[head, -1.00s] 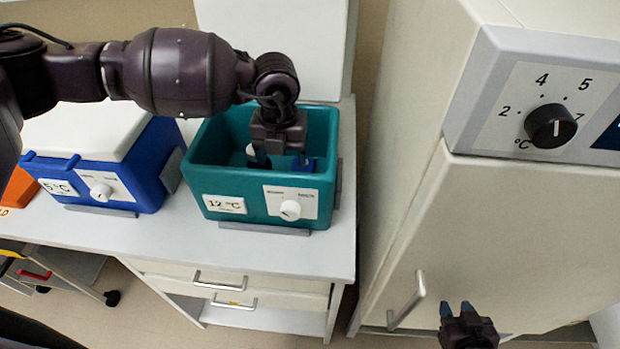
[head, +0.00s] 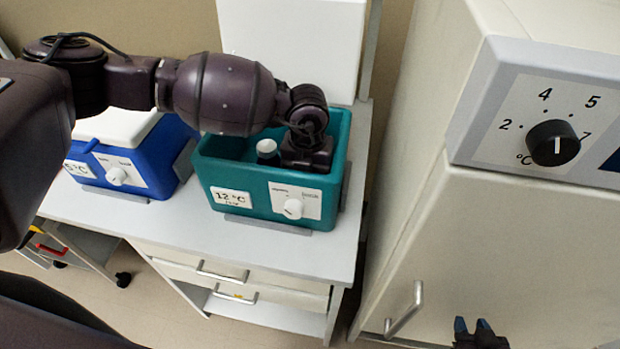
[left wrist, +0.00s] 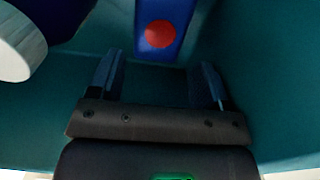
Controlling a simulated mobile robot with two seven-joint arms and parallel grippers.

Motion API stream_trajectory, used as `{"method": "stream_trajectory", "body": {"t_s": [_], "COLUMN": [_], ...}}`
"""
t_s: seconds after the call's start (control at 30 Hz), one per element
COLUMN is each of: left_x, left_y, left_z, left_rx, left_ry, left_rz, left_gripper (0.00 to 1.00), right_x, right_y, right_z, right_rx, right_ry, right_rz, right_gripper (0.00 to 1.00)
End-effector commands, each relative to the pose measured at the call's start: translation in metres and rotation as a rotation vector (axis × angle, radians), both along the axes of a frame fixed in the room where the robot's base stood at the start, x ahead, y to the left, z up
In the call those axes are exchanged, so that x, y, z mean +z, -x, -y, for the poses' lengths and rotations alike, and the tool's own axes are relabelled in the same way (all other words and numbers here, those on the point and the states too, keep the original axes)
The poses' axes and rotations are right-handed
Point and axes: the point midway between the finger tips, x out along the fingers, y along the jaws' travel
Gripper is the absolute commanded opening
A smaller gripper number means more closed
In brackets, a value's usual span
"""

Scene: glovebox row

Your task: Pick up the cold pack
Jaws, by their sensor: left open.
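In the left wrist view a blue block with a red round mark (left wrist: 158,32), which looks like the cold pack, lies inside the teal 12 °C box (head: 232,178). My left gripper (left wrist: 160,82) is open and empty. It points down into the box, with the blue block just beyond and between its fingertips, not held. In the head view my left gripper's wrist (head: 306,155) hides the block and the fingers. My right gripper (head: 473,326) is at the bottom right, apart from everything, with a gap between its fingertips.
A dark bottle with a white cap (head: 266,147) stands in the teal box, left of my left gripper. A blue 5 °C box (head: 150,160) with a white lid is to the left. The counter (head: 190,225) is clear in front. A tall cabinet (head: 500,240) stands right.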

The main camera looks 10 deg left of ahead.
Motion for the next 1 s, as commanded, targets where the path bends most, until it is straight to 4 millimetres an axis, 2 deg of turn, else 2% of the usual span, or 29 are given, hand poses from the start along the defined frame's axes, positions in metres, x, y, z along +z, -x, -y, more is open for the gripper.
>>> {"method": "stream_trajectory", "body": {"t_s": [0.43,0.73,0.77,1.0], "left_x": [-0.049,-0.054,-0.054,-0.054], "left_y": [-0.001,-0.001,-0.001,-0.001], "left_z": [-0.003,-0.003,-0.003,-0.003], "left_rx": [0.000,0.000,0.000,-0.001], "left_ry": [0.000,0.001,0.001,0.001], "left_rz": [-0.002,0.000,0.000,0.000], "left_gripper": [0.71,0.71,0.70,0.33], "right_x": [0.007,0.007,0.007,0.007], "right_y": [-0.001,-0.001,-0.001,-0.001], "right_z": [0.000,-0.001,-0.001,0.000], "right_rx": [0.000,0.000,0.000,0.000], "right_ry": [-0.001,-0.001,-0.001,-0.001], "right_rz": [0.003,0.003,0.003,0.003], "right_gripper": [0.36,0.36,0.36,0.36]}}
